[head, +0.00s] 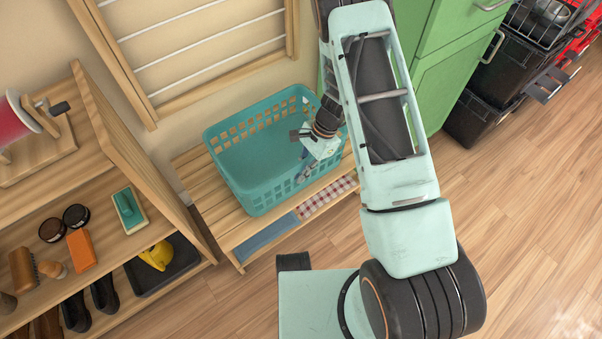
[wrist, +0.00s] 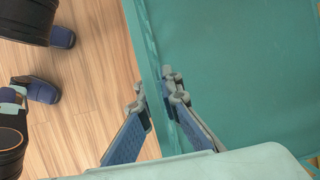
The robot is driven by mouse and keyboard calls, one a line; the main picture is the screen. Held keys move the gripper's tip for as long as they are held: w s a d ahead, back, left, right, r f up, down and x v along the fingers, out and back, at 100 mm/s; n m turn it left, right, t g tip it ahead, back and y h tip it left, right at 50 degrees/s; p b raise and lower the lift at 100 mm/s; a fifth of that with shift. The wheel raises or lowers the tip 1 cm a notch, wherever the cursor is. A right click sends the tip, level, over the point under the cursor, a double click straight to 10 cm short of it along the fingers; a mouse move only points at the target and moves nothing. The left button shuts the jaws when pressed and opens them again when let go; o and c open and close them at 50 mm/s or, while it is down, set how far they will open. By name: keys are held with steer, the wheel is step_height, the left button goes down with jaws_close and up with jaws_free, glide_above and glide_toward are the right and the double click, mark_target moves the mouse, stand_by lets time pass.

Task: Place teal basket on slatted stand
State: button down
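The teal basket (head: 262,188), with slotted walls, stands upright and looks empty. It appears to rest on the top of the slatted wooden stand (head: 208,202), but its underside is hidden. My gripper (head: 304,166) is at the basket's right side wall. In the wrist view, the basket (wrist: 240,60) fills the right half. The blue-padded fingers of my gripper (wrist: 158,96) lie on both sides of the basket's rim, one outside and one inside. The tips are close together and appear shut on the wall.
A lower shelf of the stand holds folded cloths (head: 325,197). A wooden shelf unit (head: 150,240) with shoes and brushes stands at left. A green cabinet (head: 445,85) is behind my arm, with black crates (head: 497,75) beside it. Open floor (head: 530,210) lies at right.

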mark_target(309, 157)
steer(key=c, duration=2.2)
jaws_free()
steer(key=shift+o, duration=0.2)
steer(key=p+v, duration=0.3)
steer(key=v, duration=0.9)
steer(key=shift+p, duration=0.4)
